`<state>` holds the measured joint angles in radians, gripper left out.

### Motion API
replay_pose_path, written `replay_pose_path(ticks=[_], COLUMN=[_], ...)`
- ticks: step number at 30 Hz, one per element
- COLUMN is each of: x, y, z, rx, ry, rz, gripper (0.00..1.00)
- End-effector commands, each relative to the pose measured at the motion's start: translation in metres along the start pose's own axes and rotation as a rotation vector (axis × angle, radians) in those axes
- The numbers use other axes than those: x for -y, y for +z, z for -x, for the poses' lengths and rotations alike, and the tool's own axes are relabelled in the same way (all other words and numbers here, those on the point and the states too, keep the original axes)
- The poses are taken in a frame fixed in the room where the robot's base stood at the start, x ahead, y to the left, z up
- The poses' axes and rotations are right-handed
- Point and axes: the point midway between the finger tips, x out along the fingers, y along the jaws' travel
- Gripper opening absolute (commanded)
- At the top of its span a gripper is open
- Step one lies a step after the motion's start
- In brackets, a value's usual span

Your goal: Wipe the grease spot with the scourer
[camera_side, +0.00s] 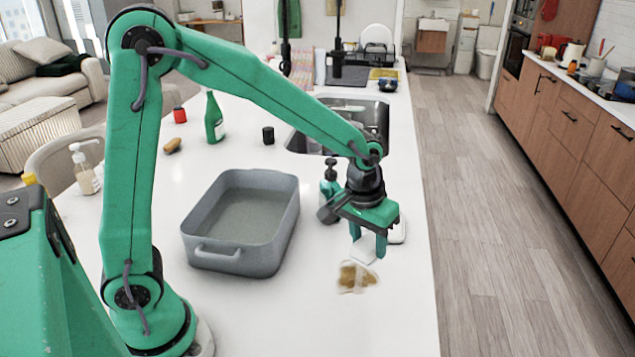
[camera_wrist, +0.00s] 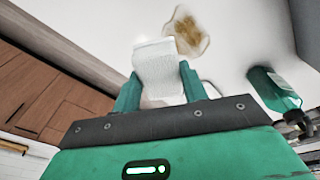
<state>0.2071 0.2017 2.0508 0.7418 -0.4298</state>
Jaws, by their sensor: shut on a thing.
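The grease spot (camera_side: 357,277) is a brown smear on the white counter near its right edge. It also shows in the wrist view (camera_wrist: 186,35), just beyond the scourer. The white scourer (camera_side: 364,250) is held between the fingers of my gripper (camera_side: 369,243). The wrist view shows the scourer (camera_wrist: 158,68) sticking out past both fingertips of my gripper (camera_wrist: 158,85). The scourer is behind the spot in the side view, beside it. I cannot tell whether it touches the counter.
A grey roasting pan (camera_side: 211,254) stands left of the spot. A dark-topped bottle (camera_side: 330,175) and the sink (camera_side: 330,120) are behind my gripper. A green bottle (camera_side: 213,118), black cup (camera_side: 268,135) and soap dispenser (camera_side: 84,168) stand farther left. The counter's front is clear.

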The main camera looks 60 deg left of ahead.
Motion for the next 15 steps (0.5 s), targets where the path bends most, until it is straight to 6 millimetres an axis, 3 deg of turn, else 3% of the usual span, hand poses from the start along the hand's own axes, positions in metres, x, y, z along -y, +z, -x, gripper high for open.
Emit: replay_pose_path(ticks=[5, 15], x=[-0.0091, -0.0097], y=[0.0108, 0.0122], z=[0.0049, 0.0019], rx=[0.013, 0.015], ry=[-0.001, -0.001], rz=[-0.095, -0.106], gripper=[0.21, 0.21])
